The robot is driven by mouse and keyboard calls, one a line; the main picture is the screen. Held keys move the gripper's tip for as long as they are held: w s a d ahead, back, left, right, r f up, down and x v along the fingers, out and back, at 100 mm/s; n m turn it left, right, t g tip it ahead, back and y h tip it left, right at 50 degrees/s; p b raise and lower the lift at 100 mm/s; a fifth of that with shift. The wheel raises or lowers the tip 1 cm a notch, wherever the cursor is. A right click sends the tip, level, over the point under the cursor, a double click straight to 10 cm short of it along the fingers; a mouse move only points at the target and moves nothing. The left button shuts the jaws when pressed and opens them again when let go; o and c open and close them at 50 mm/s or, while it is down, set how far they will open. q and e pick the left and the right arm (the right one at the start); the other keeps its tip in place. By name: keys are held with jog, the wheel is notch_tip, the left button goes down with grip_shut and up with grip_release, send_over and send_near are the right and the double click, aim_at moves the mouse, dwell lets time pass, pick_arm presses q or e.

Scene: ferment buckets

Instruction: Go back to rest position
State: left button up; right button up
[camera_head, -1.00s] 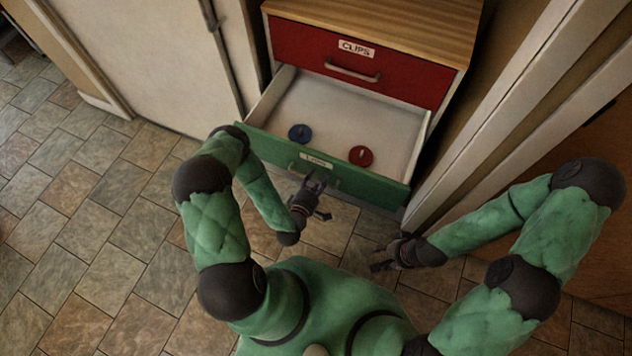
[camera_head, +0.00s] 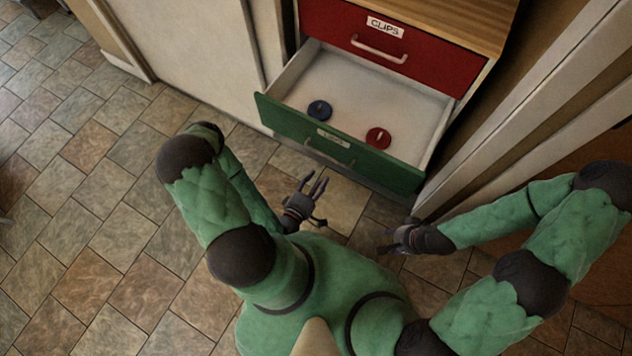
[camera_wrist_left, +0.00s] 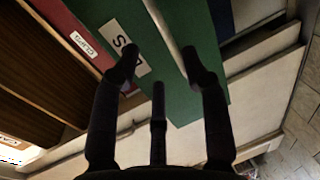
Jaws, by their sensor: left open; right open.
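My left gripper (camera_head: 312,188) is open and empty in the head view, in front of the open green drawer and apart from its handle (camera_head: 330,152). In the left wrist view, its spread fingers (camera_wrist_left: 160,75) show against the green drawer front (camera_wrist_left: 190,50), with nothing between them. My right gripper (camera_head: 388,243) is open and empty, low in front of my body, to the right of the left one. The green drawer (camera_head: 290,128) stands pulled out.
Above the open drawer is a shut red drawer (camera_head: 345,32) labelled CLIPS, under a wooden top (camera_head: 450,18). A white door (camera_head: 185,50) stands at left and pale frame posts (camera_head: 520,110) at right. Tiled floor (camera_head: 110,190) is clear at left.

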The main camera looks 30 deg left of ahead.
pick_arm(q)
jog(key=shift+s, duration=0.15)
dwell(0.5)
jog(key=d+f+m+g+h+p, duration=0.1)
jog(key=d+f+m+g+h, duration=0.25)
jog(key=d+m+g, duration=0.6)
jog(key=s+r+m+g, duration=0.5)
jog(key=shift+s+d+m+g+p, duration=0.15)
jog(key=shift+s+m+g+p, duration=0.1)
jog(key=shift+m+g+p, duration=0.15)
dwell(0.8)
